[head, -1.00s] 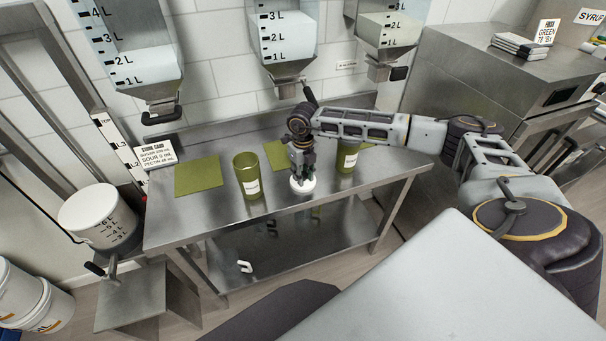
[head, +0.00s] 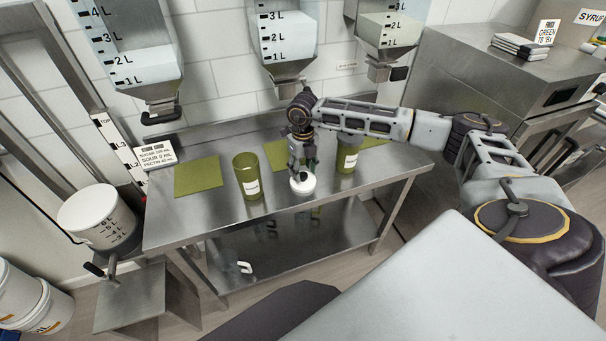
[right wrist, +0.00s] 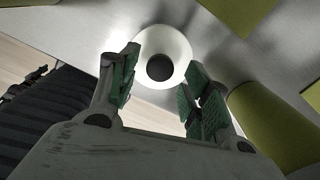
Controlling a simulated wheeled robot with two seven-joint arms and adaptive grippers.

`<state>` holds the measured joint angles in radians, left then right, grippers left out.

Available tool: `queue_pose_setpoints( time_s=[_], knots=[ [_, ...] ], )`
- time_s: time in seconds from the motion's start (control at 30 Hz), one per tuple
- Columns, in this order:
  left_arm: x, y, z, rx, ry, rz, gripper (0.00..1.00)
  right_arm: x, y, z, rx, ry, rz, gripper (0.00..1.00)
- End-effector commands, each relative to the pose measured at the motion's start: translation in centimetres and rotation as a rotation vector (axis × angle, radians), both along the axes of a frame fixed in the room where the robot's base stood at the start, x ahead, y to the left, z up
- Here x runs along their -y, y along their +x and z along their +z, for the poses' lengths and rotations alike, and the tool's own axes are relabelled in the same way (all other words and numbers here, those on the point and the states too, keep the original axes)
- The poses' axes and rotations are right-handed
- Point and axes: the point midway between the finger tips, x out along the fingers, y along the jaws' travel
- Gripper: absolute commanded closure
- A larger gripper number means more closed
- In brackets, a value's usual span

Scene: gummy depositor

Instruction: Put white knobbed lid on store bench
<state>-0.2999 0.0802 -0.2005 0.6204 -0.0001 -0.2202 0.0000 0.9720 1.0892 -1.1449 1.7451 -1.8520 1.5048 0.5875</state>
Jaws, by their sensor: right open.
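The white lid (head: 303,187) lies on the steel bench (head: 215,214) near its front edge, between two green cups. In the right wrist view the lid (right wrist: 180,47) shows as a white disc with a dark round knob (right wrist: 160,67). My right gripper (head: 299,177) is just above the lid, pointing down. In the right wrist view its green-padded fingers (right wrist: 164,76) are spread on either side of the knob, with a gap to it. Whether the fingertips touch the lid I cannot tell. My left gripper is not in view.
One green cup (head: 246,177) stands left of the lid, another (head: 346,160) right of it. Green mats (head: 198,176) lie on the bench. Graduated hoppers (head: 283,40) hang above its back. A white bucket (head: 95,214) stands at left.

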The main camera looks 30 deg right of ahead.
Motion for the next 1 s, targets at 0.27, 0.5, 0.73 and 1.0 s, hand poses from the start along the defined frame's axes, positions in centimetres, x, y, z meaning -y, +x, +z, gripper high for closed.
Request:
queue_pose_setpoints(
  time_s=[0.27, 0.5, 0.73, 1.0],
  knots=[
    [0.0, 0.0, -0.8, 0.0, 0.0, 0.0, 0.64, 0.0, 0.1, 4.2, 0.004, 0.0, 0.0, 0.52],
    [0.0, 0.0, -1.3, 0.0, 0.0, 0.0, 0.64, 0.0, 0.1, 7.4, 0.003, 0.001, -0.001, 0.52],
    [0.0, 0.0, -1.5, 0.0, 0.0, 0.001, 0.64, 0.0, 0.0, 9.0, 0.001, 0.0, 0.0, 0.52],
    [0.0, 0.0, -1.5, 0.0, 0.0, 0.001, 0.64, 0.0, 0.0, 9.2, 0.001, 0.0, 0.0, 0.52]
  ],
)
